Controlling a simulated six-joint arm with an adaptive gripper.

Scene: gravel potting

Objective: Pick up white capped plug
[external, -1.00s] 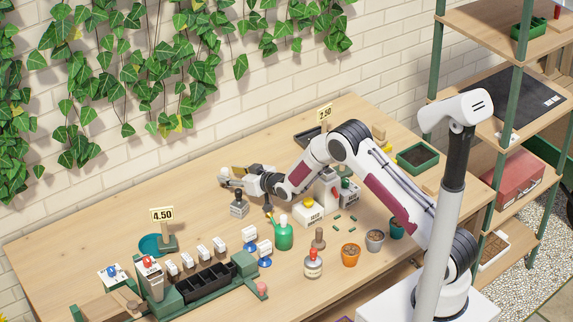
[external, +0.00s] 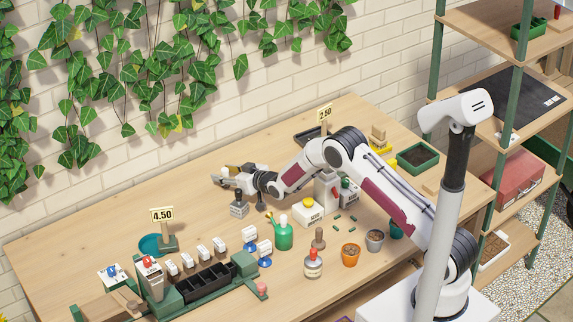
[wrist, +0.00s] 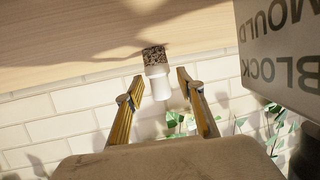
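In the wrist view, which is upside down, the white capped plug (wrist: 157,71) shows a dark soil block at one end and a white cap. It sits between the tips of my gripper (wrist: 159,77), with a narrow gap visible on each side. The two yellowish fingers are open. In the external view, my gripper (external: 217,177) reaches left, low over the back middle of the table. The plug is too small to make out clearly there. I cannot tell whether the plug touches the table.
A grey block mould (wrist: 283,45) stands close beside my gripper; it also shows in the external view (external: 239,209). A green watering can (external: 283,236) and a black tray (external: 205,282) stand nearer the front. The table's left back is clear.

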